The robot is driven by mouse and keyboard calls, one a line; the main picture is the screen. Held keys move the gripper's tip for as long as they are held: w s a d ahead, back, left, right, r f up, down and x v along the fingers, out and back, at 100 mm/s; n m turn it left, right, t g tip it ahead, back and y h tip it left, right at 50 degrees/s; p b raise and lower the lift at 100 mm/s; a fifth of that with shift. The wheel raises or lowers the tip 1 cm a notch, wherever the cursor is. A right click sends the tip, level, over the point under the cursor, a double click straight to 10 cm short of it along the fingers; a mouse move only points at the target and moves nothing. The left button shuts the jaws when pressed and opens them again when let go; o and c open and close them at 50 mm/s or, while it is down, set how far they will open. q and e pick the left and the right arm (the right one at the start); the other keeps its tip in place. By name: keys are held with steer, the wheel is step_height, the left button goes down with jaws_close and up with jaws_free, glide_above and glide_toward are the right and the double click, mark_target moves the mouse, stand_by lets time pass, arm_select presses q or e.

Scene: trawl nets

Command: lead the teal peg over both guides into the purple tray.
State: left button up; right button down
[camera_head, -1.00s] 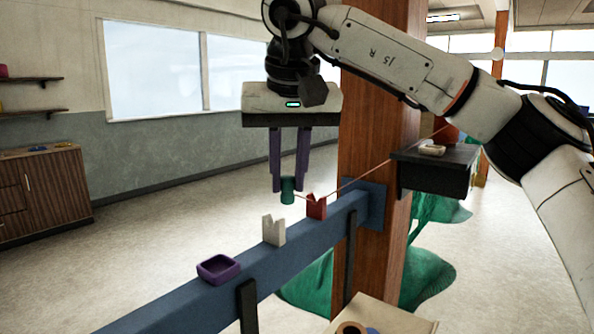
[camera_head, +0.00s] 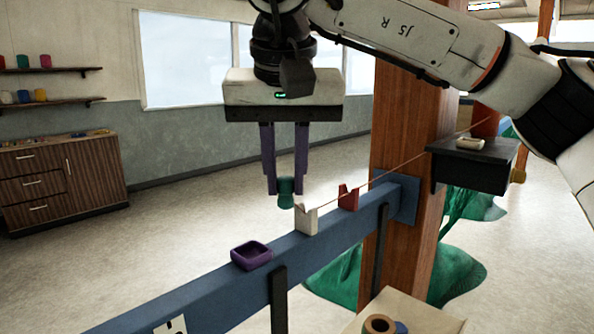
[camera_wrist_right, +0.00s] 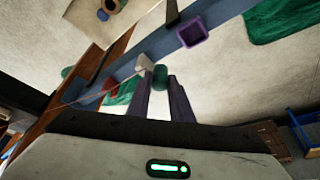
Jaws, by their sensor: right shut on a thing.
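My right gripper (camera_head: 285,188) is shut on the teal peg (camera_head: 286,199), which hangs upright between the fingertips. The peg is beside the white notched guide (camera_head: 307,221), up and left of it in the head view. The red notched guide (camera_head: 347,198) stands farther along the blue beam. A thin cord runs past the tops of both guides; I cannot tell how deep it sits in the notches. The purple tray (camera_head: 236,258) is on the beam, nearer and lower left. The wrist view also shows the peg (camera_wrist_right: 160,77) close to the white guide (camera_wrist_right: 144,63). My left gripper is out of view.
The blue beam (camera_head: 225,287) carries the guides and tray and meets a wooden post (camera_head: 408,130). A dark box (camera_head: 472,166) is at the cord's far end. Green netting (camera_head: 455,272) lies behind the beam. The space above the tray is clear.

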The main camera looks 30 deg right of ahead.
steer(key=shift+s+a+f+b, duration=0.4)
steer(key=shift+a+f, duration=0.35)
steer(key=shift+a, duration=0.3)
steer(key=shift+s+a+f+b, duration=0.35)
steer(key=shift+a+f, duration=0.45)
steer(key=shift+a, duration=0.2)
steer(key=shift+s+a+f+b, duration=0.35)
steer(key=shift+a+f, duration=0.4)
steer(key=shift+a, duration=0.3)
steer(key=shift+f, duration=0.1)
steer(key=shift+s+p, duration=0.15)
steer(key=shift+p, duration=0.15)
steer(key=shift+f, duration=0.2)
steer(key=c, duration=1.5)
jaws_free()
